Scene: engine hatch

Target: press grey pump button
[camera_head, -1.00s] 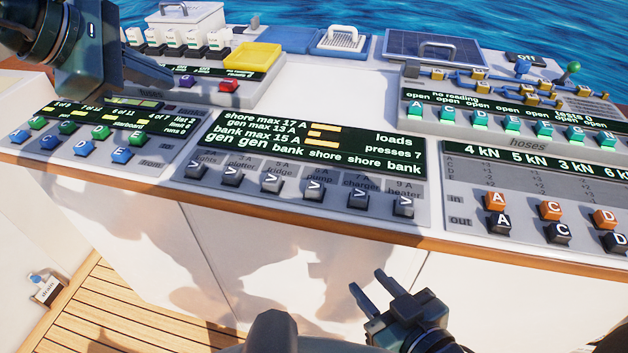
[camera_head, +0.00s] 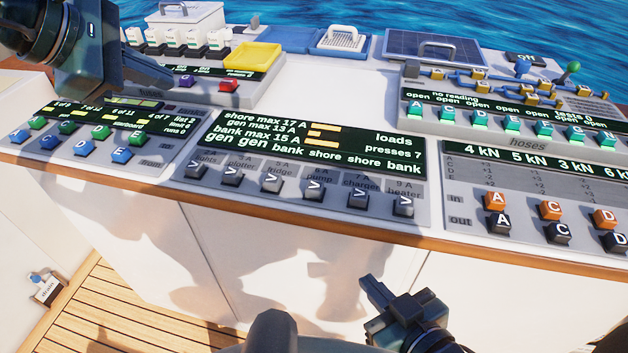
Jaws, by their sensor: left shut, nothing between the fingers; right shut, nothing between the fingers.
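The grey pump button (camera_head: 313,191) is in the row of dark grey buttons on the front middle panel, below the label "pump". Several like it stand beside it, among them the fridge button (camera_head: 272,183) and the charger button (camera_head: 358,198). The loads display (camera_head: 318,145) above reads "presses 7" and "gen gen bank shore shore bank". My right gripper (camera_head: 370,287) is shut and empty, below and right of the pump button, in front of the white cabinet. My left gripper (camera_head: 165,78) is shut and empty over the rear left panels. Neither touches the pump button.
A blue and green button panel (camera_head: 150,160) is at the left and an orange and black button panel (camera_head: 470,195) at the right. A hose panel (camera_head: 470,122) and a yellow tray (camera_head: 252,57) stand behind. The white top (camera_head: 320,80) between is clear.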

